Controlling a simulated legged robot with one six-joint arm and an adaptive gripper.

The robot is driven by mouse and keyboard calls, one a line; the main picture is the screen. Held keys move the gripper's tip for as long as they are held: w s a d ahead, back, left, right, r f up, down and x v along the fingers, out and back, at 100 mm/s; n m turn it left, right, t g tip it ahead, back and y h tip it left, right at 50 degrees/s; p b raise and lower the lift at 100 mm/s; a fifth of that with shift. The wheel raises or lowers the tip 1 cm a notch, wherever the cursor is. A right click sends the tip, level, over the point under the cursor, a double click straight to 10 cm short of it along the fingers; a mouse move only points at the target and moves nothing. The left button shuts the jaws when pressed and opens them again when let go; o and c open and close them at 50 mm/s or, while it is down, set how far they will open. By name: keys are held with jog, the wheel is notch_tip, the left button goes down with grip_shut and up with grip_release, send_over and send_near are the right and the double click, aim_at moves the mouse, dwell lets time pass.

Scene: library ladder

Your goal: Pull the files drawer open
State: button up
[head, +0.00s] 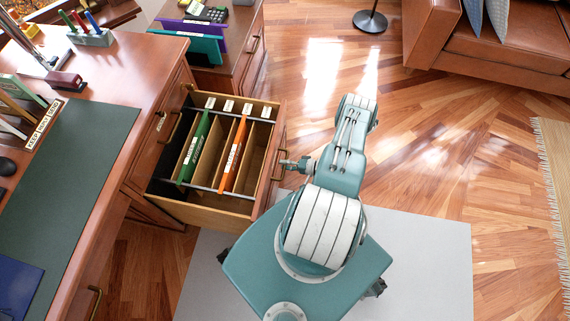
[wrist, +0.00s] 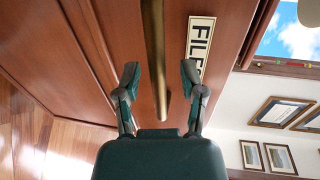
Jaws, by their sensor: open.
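The files drawer (head: 222,204) is a wooden drawer pulled well out of the desk. Inside hang a green folder, an orange folder and tan ones. In the wrist view its front (wrist: 222,20) carries a plate (wrist: 195,50) of which "FILE" is readable. A brass bar handle (wrist: 154,35) stands upright in that view. My gripper (wrist: 160,70) is open, with one finger on each side of the handle's lower end. A gap shows between each finger and the bar. In the head view my gripper (head: 288,165) is at the drawer front, small and partly unclear.
The desk (head: 112,65) with a green mat (head: 65,180), pen holder and stapler is left of the drawer. Another cabinet (head: 240,60) stands behind it. A sofa (head: 500,60) and lamp base (head: 370,21) are at the back.

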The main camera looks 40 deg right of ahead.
jog(key=v, duration=1.2)
